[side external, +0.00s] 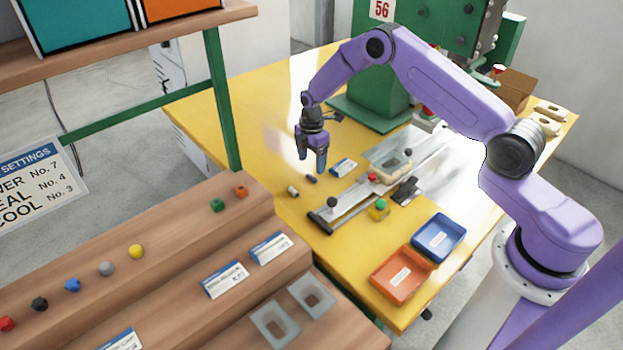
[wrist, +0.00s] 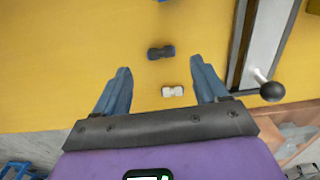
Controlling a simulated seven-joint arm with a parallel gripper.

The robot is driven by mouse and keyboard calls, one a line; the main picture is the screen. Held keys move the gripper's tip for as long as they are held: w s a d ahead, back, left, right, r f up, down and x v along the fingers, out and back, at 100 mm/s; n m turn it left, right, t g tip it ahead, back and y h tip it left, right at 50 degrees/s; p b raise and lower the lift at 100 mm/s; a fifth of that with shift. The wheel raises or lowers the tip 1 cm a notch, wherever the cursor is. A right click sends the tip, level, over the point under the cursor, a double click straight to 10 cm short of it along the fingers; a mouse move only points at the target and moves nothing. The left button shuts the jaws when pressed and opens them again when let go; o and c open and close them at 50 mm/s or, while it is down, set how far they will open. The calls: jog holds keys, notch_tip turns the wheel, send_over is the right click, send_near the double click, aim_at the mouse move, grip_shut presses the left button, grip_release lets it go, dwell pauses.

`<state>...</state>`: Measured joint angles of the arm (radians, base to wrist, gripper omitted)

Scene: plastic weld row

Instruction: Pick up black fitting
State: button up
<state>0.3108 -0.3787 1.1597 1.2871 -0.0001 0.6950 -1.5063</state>
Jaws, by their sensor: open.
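A small dark fitting (side external: 311,179) with thicker ends lies on the yellow table below my gripper (side external: 313,165). In the wrist view the dark fitting (wrist: 161,52) lies just beyond the fingertips, a little above the line between them. My gripper (wrist: 159,66) is open and empty, its fingers apart and pointing down above the table. A similar whitish fitting (side external: 293,190) lies close by; in the wrist view this white fitting (wrist: 172,91) shows between the fingers, nearer the palm. A small black knob-like piece (side external: 39,304) also sits on the wooden rack.
A metal rail (side external: 345,205) with a black ball knob (wrist: 271,91) runs to the right of the fittings. An orange bin (side external: 402,273) and a blue bin (side external: 438,237) stand at the table's front. A green machine (side external: 372,95) stands behind. The table left of the fittings is clear.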

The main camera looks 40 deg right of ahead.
aim_at(311, 177)
jog(key=shift+a+f, duration=0.15)
jog(key=shift+f, duration=1.15)
jog(key=shift+a+f, duration=0.1)
jog(key=shift+f, duration=1.2)
jog(key=c, duration=1.1)
